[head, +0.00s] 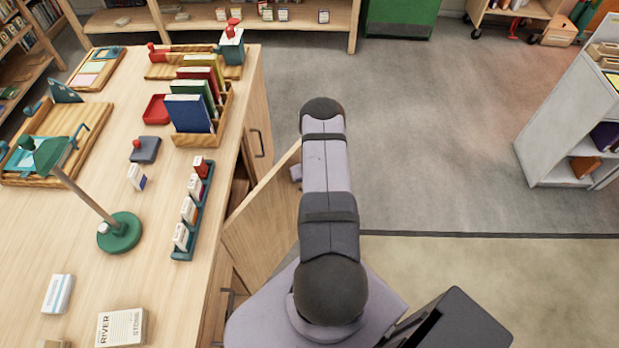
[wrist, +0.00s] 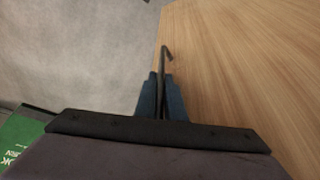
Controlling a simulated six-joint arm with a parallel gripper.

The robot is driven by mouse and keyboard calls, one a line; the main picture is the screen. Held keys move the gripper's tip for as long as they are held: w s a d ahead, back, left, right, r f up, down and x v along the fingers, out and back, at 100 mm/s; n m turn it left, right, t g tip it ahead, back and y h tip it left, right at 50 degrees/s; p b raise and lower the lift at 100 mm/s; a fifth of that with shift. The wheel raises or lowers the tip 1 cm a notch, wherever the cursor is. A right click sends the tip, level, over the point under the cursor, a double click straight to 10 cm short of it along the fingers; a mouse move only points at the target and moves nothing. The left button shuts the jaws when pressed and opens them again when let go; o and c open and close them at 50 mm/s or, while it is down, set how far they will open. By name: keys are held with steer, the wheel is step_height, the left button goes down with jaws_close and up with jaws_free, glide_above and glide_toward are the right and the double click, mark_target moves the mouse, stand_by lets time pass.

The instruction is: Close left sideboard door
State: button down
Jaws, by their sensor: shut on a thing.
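The open sideboard door (head: 262,225) is a light wooden panel swung out from the side of the long wooden sideboard (head: 230,290). It stands at an angle between the sideboard and my arm. In the wrist view the door (wrist: 250,80) fills the right side. Its thin dark bar handle (wrist: 166,52) runs between the blue fingers of my gripper (wrist: 160,95), which is shut on it. In the head view my arm covers most of the gripper and the handle. Another door with a dark handle (head: 257,143) lies flush with the sideboard farther back.
The sideboard top carries a green lamp (head: 120,232), a book rack (head: 200,138), a card rail (head: 185,225) and trays. A grey shelf (head: 545,110) stands at the right. A green box (head: 400,18) is at the back. The grey floor (head: 430,130) between is clear.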

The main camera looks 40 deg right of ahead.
steer(key=shift+s+a+f, duration=0.2)
steer(key=shift+s+a, duration=0.05)
steer(key=shift+a, duration=0.1)
steer(key=c, duration=1.8)
jaws_free()
steer(key=shift+c, duration=0.2)
steer(key=shift+d+r, duration=0.1)
steer(key=shift+r, duration=0.05)
steer(key=shift+w, duration=0.1)
steer(key=v, duration=0.7)
steer(key=shift+b, duration=0.45)
steer(key=shift+r, duration=0.1)
